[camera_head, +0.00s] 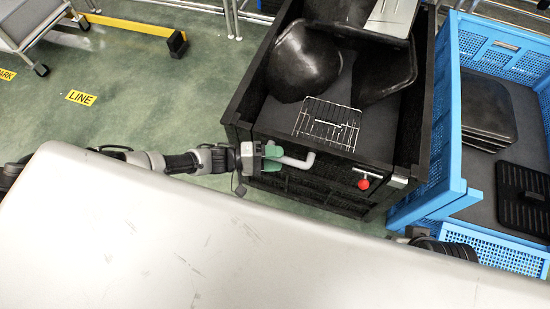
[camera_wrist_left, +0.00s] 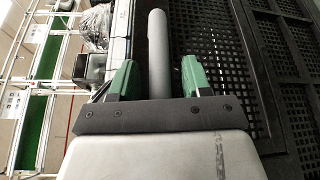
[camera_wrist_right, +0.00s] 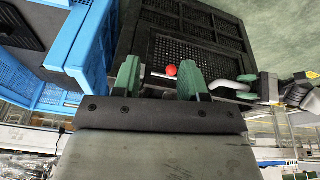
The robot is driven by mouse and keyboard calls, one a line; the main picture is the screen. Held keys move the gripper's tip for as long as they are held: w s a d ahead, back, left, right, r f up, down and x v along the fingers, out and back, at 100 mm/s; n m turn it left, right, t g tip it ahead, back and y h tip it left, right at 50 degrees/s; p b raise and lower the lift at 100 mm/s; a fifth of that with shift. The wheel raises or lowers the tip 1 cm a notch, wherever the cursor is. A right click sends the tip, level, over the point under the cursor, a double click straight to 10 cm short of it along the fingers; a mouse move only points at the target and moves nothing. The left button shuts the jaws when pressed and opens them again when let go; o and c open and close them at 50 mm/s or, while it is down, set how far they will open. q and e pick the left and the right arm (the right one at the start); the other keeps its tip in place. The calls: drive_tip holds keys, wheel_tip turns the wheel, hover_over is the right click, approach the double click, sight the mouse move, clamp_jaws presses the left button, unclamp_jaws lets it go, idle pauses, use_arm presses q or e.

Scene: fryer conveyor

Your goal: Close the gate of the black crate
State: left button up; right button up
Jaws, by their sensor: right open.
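The black crate (camera_head: 425,110) stands at the top centre of the head view. Its slatted front (camera_head: 310,186) faces me, with a bent grey handle (camera_head: 299,161) and a red knob (camera_head: 363,183). My left gripper (camera_head: 272,157) is at the handle. In the left wrist view its green fingers (camera_wrist_left: 160,82) stand open on both sides of the grey bar, with small gaps. My right gripper (camera_wrist_right: 160,77) is open; from its camera the red knob (camera_wrist_right: 171,71) and its rod appear between the fingertips. Contact there is unclear. I cannot tell the gate's exact angle.
The crate holds black pans (camera_head: 304,62) and a wire rack (camera_head: 328,124). A blue crate (camera_head: 451,110) with black trays (camera_head: 486,112) stands close on the right. Green floor (camera_head: 130,110) is open on the left. A pale surface (camera_head: 200,240) fills the foreground.

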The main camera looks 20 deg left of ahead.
use_arm(q)
drive_tip(key=shift+s+a, duration=0.1)
drive_tip(key=shift+s, duration=0.05)
drive_tip(key=f+v, duration=0.1)
drive_tip(key=v, duration=0.9)
drive_tip(key=shift+a+r+p, duration=0.2)
drive_tip(key=shift+r+p, duration=0.2)
drive_tip(key=shift+r, duration=0.1)
use_arm(e)
drive_tip(key=x, duration=0.2)
drive_tip(key=shift+w+f, duration=0.2)
drive_tip(key=shift+w, duration=0.1)
drive_tip(key=shift+s, duration=0.15)
